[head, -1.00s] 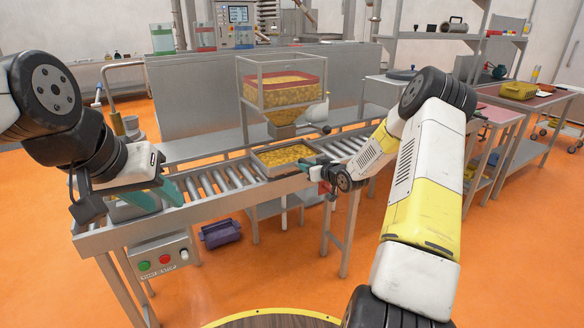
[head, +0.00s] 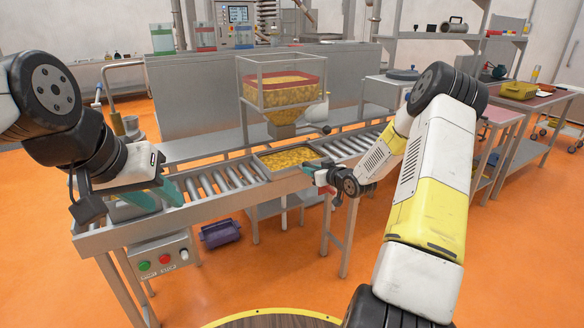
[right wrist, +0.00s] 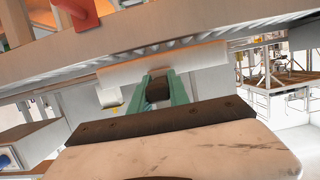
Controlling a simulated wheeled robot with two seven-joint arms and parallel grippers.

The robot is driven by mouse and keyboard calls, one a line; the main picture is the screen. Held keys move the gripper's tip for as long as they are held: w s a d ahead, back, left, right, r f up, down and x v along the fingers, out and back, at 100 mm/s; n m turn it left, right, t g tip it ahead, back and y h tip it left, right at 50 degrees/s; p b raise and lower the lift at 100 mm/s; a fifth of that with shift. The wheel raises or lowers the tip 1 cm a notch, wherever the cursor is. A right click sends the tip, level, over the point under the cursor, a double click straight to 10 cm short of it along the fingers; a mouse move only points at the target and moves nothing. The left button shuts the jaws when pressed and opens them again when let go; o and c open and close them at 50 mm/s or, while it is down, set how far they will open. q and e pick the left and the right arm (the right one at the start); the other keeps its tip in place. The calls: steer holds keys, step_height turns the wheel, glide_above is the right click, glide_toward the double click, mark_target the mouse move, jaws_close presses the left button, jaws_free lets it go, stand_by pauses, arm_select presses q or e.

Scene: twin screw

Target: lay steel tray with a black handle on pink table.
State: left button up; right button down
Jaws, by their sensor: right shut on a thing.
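The steel tray (head: 266,171), full of yellow pieces, sits on the roller conveyor below the hopper in the head view. My right gripper (head: 319,180) is at the tray's front right side. In the right wrist view its green fingers (right wrist: 160,90) are shut on a dark piece, the black handle (right wrist: 158,87). The handle is mostly hidden in the head view. My left gripper (head: 157,196) is open and empty above the conveyor's left end. The pink table (head: 500,116) stands at the right, behind my right arm, and is partly hidden by it.
The roller conveyor (head: 215,186) runs across the middle. The hopper (head: 283,98) with its frame stands over the tray. A brown-topped table holds a yellow bin (head: 518,90).

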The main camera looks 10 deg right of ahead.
steer(key=s+d, duration=0.2)
steer(key=s, duration=0.4)
steer(key=s+d, duration=0.2)
steer(key=s, duration=0.5)
steer(key=shift+s+d, duration=0.2)
steer(key=shift+d, duration=0.2)
steer(key=shift+w+r, duration=0.1)
steer(key=shift+r, duration=0.05)
